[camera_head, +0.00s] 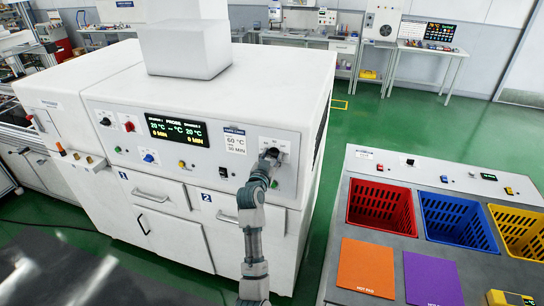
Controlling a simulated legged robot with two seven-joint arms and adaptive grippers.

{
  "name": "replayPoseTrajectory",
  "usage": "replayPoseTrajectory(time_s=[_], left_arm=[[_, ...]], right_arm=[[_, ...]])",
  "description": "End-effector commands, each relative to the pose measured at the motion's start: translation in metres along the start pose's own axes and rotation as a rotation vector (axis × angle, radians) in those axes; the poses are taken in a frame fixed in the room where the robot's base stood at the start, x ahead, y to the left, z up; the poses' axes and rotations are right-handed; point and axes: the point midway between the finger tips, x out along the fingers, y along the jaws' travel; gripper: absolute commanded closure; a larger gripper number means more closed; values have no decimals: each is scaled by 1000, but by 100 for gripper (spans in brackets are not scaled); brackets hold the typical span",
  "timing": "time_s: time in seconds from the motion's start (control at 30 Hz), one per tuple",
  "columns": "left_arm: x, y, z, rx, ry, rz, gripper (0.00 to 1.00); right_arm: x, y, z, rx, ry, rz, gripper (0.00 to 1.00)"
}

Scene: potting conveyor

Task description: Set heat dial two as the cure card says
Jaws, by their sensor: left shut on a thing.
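The white two-chamber oven (110,165) stands at centre left with a control panel on its front. The cure card (234,140) on the panel appears to read 60 °C and 30 MIN. The display (177,131) shows about 20 °C and 0 MIN for both chambers, with dashes under PROBE. My left gripper (270,156) is at the panel's upper right, shut on a dark dial there, on the side of door 2. The gripper covers most of that dial, so its pointer and setting are hidden. My right gripper is not in view.
The panel also has a black knob (105,121), a red knob (129,126), a blue knob (149,158) and a yellow knob (182,164). A grey bench (388,228) with a red bin (380,205), a blue bin (455,222) and a yellow bin (520,230) stands at right.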

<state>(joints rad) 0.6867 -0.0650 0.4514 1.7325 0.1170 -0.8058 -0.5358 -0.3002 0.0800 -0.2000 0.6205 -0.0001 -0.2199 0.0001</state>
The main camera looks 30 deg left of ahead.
Motion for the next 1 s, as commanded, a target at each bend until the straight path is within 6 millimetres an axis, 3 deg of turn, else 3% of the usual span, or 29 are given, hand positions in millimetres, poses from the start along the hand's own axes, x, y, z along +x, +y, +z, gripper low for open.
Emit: replayPoseTrajectory(time_s=[0.6,1.0], left_arm=[[0,2,-1,492,-2,2,91],[0,3,1,645,-1,2,91]], right_arm=[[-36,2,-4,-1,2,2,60],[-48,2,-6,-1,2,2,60]])
